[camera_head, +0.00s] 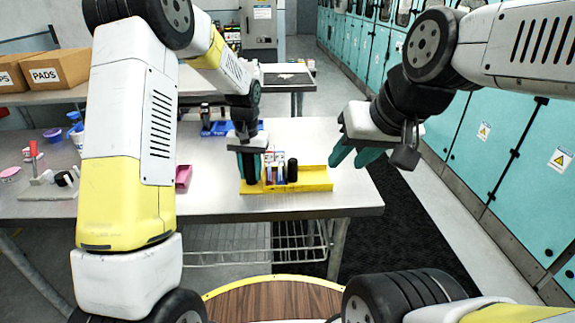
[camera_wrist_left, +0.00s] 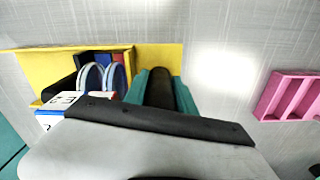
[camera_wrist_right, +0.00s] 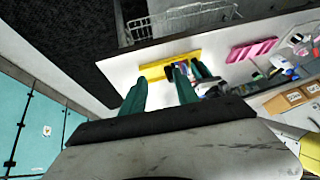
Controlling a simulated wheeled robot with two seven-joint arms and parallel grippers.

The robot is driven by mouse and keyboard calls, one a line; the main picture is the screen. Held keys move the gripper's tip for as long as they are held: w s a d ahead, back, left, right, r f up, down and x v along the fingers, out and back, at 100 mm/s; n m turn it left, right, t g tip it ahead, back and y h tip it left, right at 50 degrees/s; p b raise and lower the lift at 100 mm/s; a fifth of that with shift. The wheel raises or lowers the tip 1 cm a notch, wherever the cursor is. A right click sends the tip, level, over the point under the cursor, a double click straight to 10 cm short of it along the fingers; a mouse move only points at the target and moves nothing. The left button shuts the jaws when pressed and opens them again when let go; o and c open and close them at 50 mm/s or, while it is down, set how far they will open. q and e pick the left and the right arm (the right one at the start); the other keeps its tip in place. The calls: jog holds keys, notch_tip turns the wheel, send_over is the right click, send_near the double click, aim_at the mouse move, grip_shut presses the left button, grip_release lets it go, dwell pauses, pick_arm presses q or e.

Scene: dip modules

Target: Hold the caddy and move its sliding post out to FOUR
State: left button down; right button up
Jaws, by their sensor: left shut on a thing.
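The yellow caddy (camera_head: 315,186) lies near the table's front edge. It also shows in the left wrist view (camera_wrist_left: 35,66) and right wrist view (camera_wrist_right: 155,72). Small boxes and discs (camera_wrist_left: 92,78) stand in it, with a dark cylinder (camera_head: 292,170) to their right in the head view. My left gripper (camera_head: 251,168) is at the caddy's left end, its teal fingers shut on a dark upright post (camera_wrist_left: 160,92). My right gripper (camera_head: 352,153) is open and empty, up and right of the caddy. I cannot read a FOUR mark.
A pink tray (camera_head: 183,176) lies left of the caddy. A blue tray (camera_head: 218,128) with items stands behind. A red-handled tool (camera_head: 35,160) and cups are at the far left. The table (camera_head: 345,200) is clear right of the caddy.

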jog(key=shift+o, duration=1.5)
jog(key=shift+w+r, duration=0.1)
jog(key=shift+w, duration=0.05)
jog(key=n+g+h, duration=0.2)
jog(key=n+g, duration=0.4)
jog(key=n, duration=1.1)
send_over(293, 169)
jog(key=w, duration=0.1)
notch_tip(293, 169, down, 9)
jog(key=shift+w+d+r, duration=0.1)
jog(key=shift+w, duration=0.05)
jog(key=shift+w+f, duration=0.15)
jog(key=shift+f, duration=0.4)
notch_tip(293, 169, down, 11)
jog(key=shift+f, duration=0.15)
